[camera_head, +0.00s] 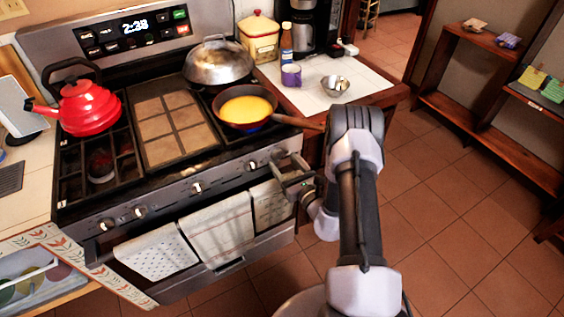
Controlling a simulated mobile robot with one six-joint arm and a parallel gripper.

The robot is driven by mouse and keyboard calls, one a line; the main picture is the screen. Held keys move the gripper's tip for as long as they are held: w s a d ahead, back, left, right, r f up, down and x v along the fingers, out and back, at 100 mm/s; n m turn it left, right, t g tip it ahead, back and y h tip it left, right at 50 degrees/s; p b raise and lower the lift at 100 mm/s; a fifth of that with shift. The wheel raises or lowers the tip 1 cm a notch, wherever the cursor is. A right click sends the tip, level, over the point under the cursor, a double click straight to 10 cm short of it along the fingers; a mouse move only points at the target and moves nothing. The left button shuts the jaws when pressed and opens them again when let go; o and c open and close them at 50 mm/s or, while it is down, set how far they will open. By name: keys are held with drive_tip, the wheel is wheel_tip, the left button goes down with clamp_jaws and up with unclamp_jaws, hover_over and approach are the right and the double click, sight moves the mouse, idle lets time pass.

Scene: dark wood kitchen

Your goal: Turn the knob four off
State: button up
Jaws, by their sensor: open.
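The stove's front panel (170,199) carries a row of several knobs. From the left they include one knob (107,224), a second (140,211), a third (196,188) and a fourth (252,165). Another knob (278,154) sits at the right end, close to my gripper. My gripper (284,173) is open, in front of the panel's right end, to the right of the fourth knob. No object shows between its fingers. I cannot tell whether it touches a knob. The knobs' exact angles are too small to read.
A pan of yellow food (246,108) stands front right, its handle reaching toward my arm. A domed lid (217,62) is behind it and a red kettle (88,106) at left. Towels (216,229) hang below the panel. The floor at right (450,210) is clear.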

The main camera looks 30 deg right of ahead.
sight(278, 156)
drive_tip(key=shift+w, duration=1.1)
drive_tip(key=c, duration=1.4)
drive_tip(key=shift+o, duration=0.2)
